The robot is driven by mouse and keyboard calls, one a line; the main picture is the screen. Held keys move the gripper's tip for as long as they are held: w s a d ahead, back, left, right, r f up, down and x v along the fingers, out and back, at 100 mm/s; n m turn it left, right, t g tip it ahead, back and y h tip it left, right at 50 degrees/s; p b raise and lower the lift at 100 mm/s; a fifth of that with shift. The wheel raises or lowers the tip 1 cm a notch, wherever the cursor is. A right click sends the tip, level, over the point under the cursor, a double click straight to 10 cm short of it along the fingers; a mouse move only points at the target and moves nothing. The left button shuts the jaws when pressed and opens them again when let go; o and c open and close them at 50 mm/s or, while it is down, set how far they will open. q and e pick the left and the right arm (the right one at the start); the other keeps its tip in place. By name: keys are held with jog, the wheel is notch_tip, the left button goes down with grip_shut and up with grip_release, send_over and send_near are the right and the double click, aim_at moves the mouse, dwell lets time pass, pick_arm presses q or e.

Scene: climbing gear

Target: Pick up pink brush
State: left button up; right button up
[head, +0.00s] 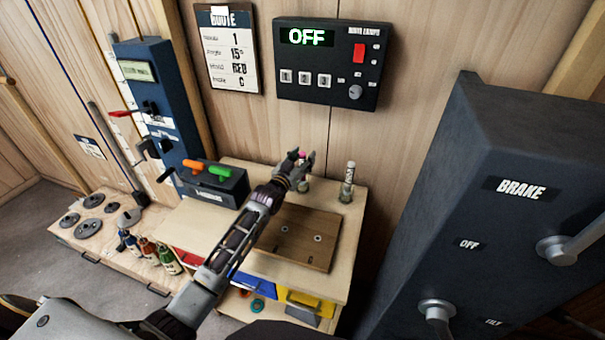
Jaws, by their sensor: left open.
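My left gripper (301,158) is open, above the back of the wooden bench (190,225). A small pink patch (303,154) shows at its fingertips. It may be the tip of the pink brush, but the gripper hides most of it, and I cannot tell whether they touch. A dark box (214,194) left of the gripper holds an orange-handled brush (192,167) and a green-handled brush (220,173). My right gripper is not in view.
A small bottle (347,183) stands right of my gripper, near the wall. A brown board (300,238) lies below my forearm. A dark BRAKE cabinet (480,200) fills the right side. A blue post (160,110) stands at left.

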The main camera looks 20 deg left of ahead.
pick_arm(q)
jog(key=shift+c, duration=0.4)
grip_shut()
jog(key=shift+r+b, duration=0.3)
jog(key=shift+r, duration=4.7)
jog(key=shift+s+f, duration=0.1)
